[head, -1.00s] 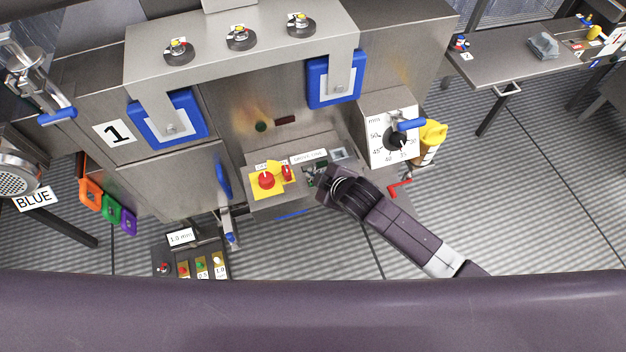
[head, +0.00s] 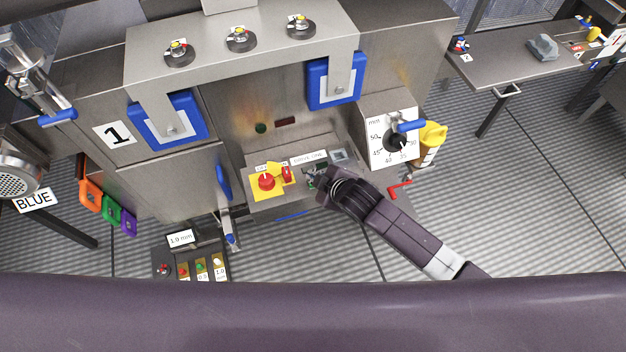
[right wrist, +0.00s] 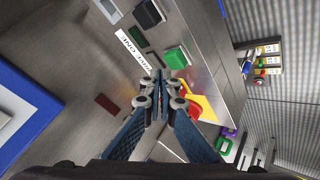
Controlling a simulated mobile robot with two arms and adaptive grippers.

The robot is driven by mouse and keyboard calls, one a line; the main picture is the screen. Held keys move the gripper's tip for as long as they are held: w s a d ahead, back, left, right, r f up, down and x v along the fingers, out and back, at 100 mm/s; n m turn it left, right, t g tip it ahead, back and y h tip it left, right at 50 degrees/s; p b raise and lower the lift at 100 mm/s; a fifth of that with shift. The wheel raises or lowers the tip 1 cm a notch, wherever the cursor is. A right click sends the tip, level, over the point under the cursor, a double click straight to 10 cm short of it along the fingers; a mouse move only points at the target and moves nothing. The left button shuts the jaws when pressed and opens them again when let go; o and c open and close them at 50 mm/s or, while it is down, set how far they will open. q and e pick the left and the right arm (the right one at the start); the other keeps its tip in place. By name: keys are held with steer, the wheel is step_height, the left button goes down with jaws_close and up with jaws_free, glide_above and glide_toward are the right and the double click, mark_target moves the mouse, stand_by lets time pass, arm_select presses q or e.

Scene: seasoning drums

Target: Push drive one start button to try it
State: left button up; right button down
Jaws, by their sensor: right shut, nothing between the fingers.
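The drive one label (head: 309,158) sits on the small sloped control panel of the machine, and it also shows in the right wrist view (right wrist: 133,50). A green button (right wrist: 177,57) stands out beside this label in the right wrist view. My right gripper (right wrist: 161,76) is shut and empty, with its fingertips just short of the green button in the picture; I cannot tell whether they touch it. My left gripper is not in view.
A red knob on a yellow plate (head: 267,182) is close left of my right gripper. A black button (right wrist: 149,14) is on the same panel. A mm dial box (head: 392,135) stands to the right, with a red crank (head: 399,188) below.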

steer(key=shift+f, duration=0.1)
steer(key=shift+f, duration=0.35)
steer(key=shift+f, duration=0.45)
stand_by(0.8)
steer(key=shift+r, duration=0.1)
steer(key=shift+r+p, duration=0.75)
steer(key=shift+r, duration=0.05)
step_height(320, 180, up, 5)
steer(key=p, duration=0.5)
steer(key=shift+r, duration=0.1)
stand_by(0.3)
